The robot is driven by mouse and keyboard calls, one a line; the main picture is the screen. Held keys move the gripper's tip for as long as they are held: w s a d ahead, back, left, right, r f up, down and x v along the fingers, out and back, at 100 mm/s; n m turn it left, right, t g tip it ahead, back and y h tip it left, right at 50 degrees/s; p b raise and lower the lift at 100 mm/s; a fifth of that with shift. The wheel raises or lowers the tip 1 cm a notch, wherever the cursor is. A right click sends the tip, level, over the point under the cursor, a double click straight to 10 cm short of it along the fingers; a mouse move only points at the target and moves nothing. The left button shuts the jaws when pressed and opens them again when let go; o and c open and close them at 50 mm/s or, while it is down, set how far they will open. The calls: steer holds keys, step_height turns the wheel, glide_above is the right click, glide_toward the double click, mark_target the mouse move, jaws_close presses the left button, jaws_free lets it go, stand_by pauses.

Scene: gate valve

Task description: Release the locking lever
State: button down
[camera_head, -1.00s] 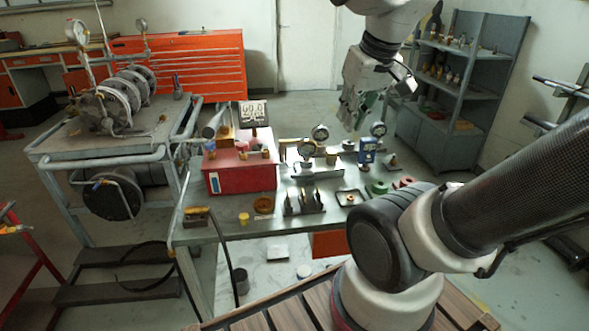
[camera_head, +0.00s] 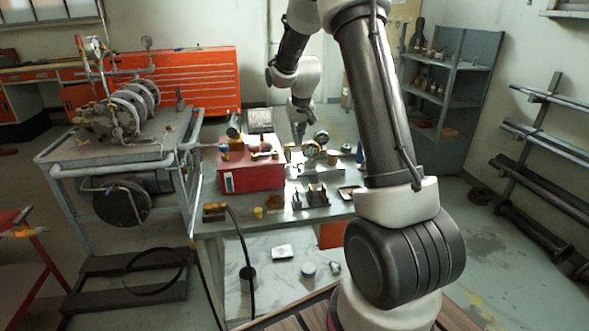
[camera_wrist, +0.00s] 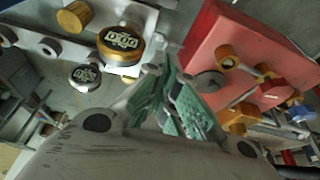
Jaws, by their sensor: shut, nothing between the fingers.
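My gripper (camera_head: 299,128) is at the far side of the bench, pointing down among the gauges and beside the red box (camera_head: 252,170). In the wrist view its green-padded fingers (camera_wrist: 163,78) are shut together with nothing between them. The red box (camera_wrist: 250,50) fills the upper right there, apart from the fingers. Brass, red and blue fittings (camera_wrist: 268,85) with a thin grey rod are on or beside it. I cannot tell which part is the locking lever.
Round gauges (camera_wrist: 121,45) on a grey plate stand close on the left in the wrist view. The metal bench (camera_head: 275,222) carries small parts. A cart (camera_head: 110,150) with pipework stands left, and a grey shelf (camera_head: 455,95) stands back right.

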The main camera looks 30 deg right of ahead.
mark_target(307, 175)
steer(key=shift+x, duration=1.35)
steer(key=shift+w, duration=0.15)
steer(key=x, duration=1)
steer(key=shift+w+f, duration=0.1)
steer(key=shift+f, duration=0.1)
steer(key=s, duration=0.3)
steer(key=shift+a+r, duration=0.3)
steer(key=shift+a, duration=0.1)
steer(key=shift+s+a, duration=0.15)
steer(key=shift+s, duration=0.35)
